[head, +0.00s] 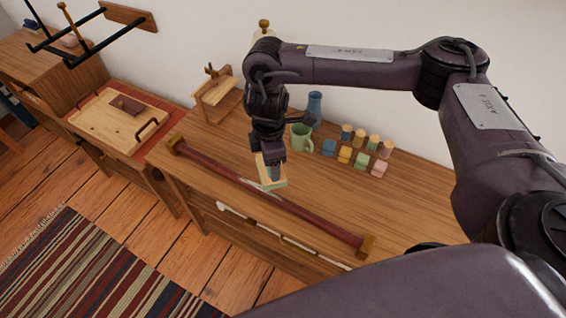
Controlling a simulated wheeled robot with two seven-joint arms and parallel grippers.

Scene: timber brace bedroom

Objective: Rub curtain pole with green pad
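The curtain pole (310,216) is a long dark red-brown rod. It lies along the front of the wooden dresser top, with a wooden block at each end. My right gripper (271,165) reaches down over the middle of the pole. It is shut on the green pad (272,184), a small block with a pale upper part and a greenish lower part. The pad is at the pole and seems to touch it, but its underside is hidden. My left gripper is not in view.
A green mug (301,139), a blue vase (314,107) and several small coloured jars (345,154) stand behind the pole. A wooden stand (216,97) is at the back left. A wooden tray (117,122) lies further left. The dresser top (400,195) is clear at right.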

